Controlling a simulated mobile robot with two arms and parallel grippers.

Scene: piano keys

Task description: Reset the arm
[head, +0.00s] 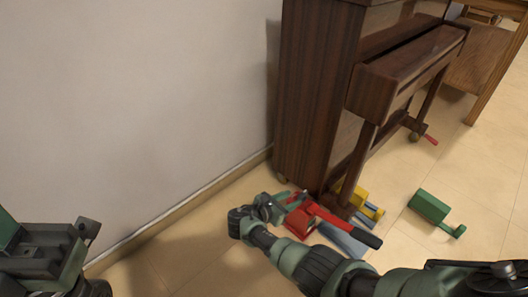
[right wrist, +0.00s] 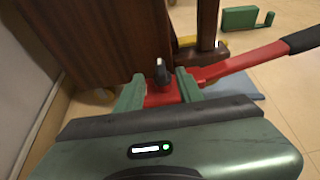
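My right gripper (head: 290,202) is low beside the front leg of the brown upright piano (head: 320,95). In the right wrist view its two green fingers (right wrist: 158,92) stand apart. A red tool with a black grip (head: 335,220) lies just beyond and between the fingers; it also shows in the right wrist view (right wrist: 240,62). Contact between fingers and tool cannot be made out. My left gripper (head: 45,258) is at the lower left, partly cut off by the frame, and its fingers are unclear.
A green block with a handle (head: 430,207) lies on the floor at the right. A yellow and blue object (head: 360,202) lies by the piano leg. The white wall (head: 130,100) is on the left. A wooden table (head: 490,75) stands behind.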

